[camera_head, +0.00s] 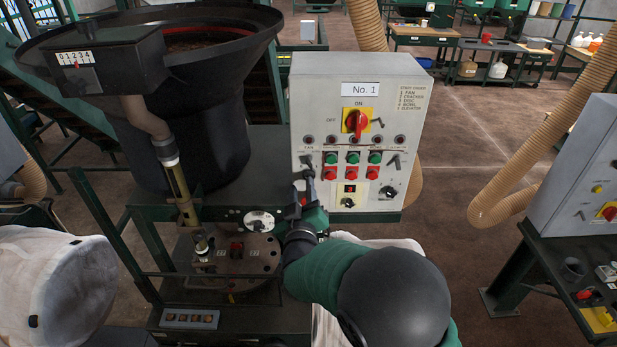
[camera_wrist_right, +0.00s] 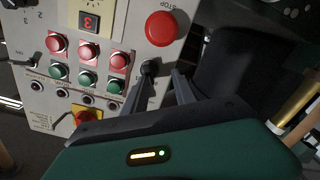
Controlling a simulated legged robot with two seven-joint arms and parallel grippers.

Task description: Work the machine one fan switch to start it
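The machine one control panel (camera_head: 362,110) is a grey box labelled "No. 1" with a red rotary main switch (camera_head: 356,122) on a yellow plate. The fan switch (camera_head: 307,160) is a small black lever under the FAN label at the panel's left edge. My right gripper (camera_head: 306,188) is just below it, reaching up to the panel. In the right wrist view, the two fingers (camera_wrist_right: 162,78) are apart with nothing held between them. The black fan switch (camera_wrist_right: 150,68) is at the left fingertip; I cannot tell whether they touch. My left gripper is not in view.
A red stop button (camera_wrist_right: 162,29) is close by the fingers. Red and green buttons (camera_head: 353,158) fill the panel's middle. A black hopper (camera_head: 200,110) stands left. A second grey panel (camera_head: 580,170) is at the right. A ribbed hose (camera_head: 500,195) hangs between them.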

